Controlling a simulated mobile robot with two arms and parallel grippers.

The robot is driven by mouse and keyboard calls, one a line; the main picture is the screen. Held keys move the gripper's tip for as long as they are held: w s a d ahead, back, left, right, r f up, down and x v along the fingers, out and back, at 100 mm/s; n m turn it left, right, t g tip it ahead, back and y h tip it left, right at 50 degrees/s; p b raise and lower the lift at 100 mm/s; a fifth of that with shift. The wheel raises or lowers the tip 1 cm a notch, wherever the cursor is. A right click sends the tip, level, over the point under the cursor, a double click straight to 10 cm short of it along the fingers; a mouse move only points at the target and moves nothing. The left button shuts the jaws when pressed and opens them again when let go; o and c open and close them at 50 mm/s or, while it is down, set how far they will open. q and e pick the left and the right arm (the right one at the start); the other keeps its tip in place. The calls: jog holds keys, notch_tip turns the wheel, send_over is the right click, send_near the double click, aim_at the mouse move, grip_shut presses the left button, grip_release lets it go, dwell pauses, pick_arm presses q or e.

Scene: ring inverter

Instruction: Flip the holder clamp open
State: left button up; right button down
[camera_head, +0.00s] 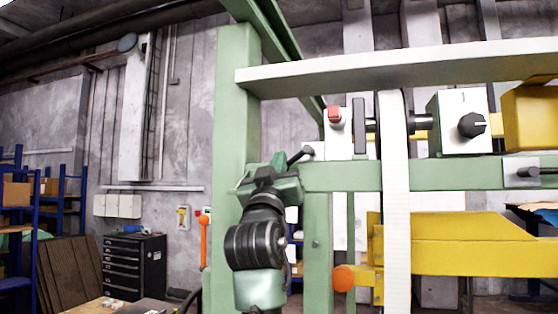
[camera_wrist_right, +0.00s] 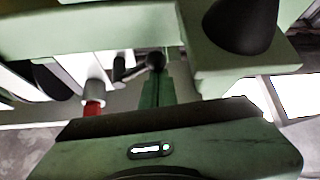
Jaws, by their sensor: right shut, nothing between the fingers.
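A dark lever with a ball end (camera_head: 300,155), which looks like the holder clamp's handle, sits on the green crossbar beside the left post. My right gripper (camera_head: 285,170) is just below and left of it, shut and empty. In the right wrist view the ball-ended lever (camera_wrist_right: 156,62) lies right at the tips of my shut green fingers (camera_wrist_right: 158,92). I cannot tell whether they touch. The clamp's body is mostly hidden. My left gripper is not in view.
A red button (camera_head: 334,114) on a white box and a black knob (camera_head: 472,125) sit above the green crossbar (camera_head: 360,176). A white strap (camera_head: 396,200) hangs down. A yellow beam (camera_head: 450,245) with an orange knob (camera_head: 344,278) is below. A black drawer cabinet (camera_head: 134,265) stands at left.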

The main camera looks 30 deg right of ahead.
aim_at(289, 166)
jog(key=n+t+y+p, duration=0.1)
jog(key=n+y, duration=0.1)
jog(key=n, duration=0.1)
jog(key=s+d+f+n+t+y, duration=0.1)
jog(key=n+y, duration=0.2)
jog(key=n, duration=0.1)
jog(key=s+d+f+n+t+y+p, duration=0.1)
jog(key=n+y, duration=0.2)
jog(key=n, duration=0.1)
jog(key=shift+f+p, duration=0.1)
jog(key=shift+p, duration=0.25)
jog(key=shift+s+d+f+n+y+p, duration=0.15)
jog(key=shift+s+d+f+n+y, duration=0.2)
jog(key=shift+n, duration=0.25)
jog(key=shift+s+d+f+n+y+p, duration=0.1)
jog(key=shift+s+f+n+y+p, duration=0.1)
jog(key=shift+n+y, duration=0.35)
jog(key=shift+s+d, duration=0.15)
jog(key=shift+s, duration=0.05)
jog(key=shift+r, duration=0.1)
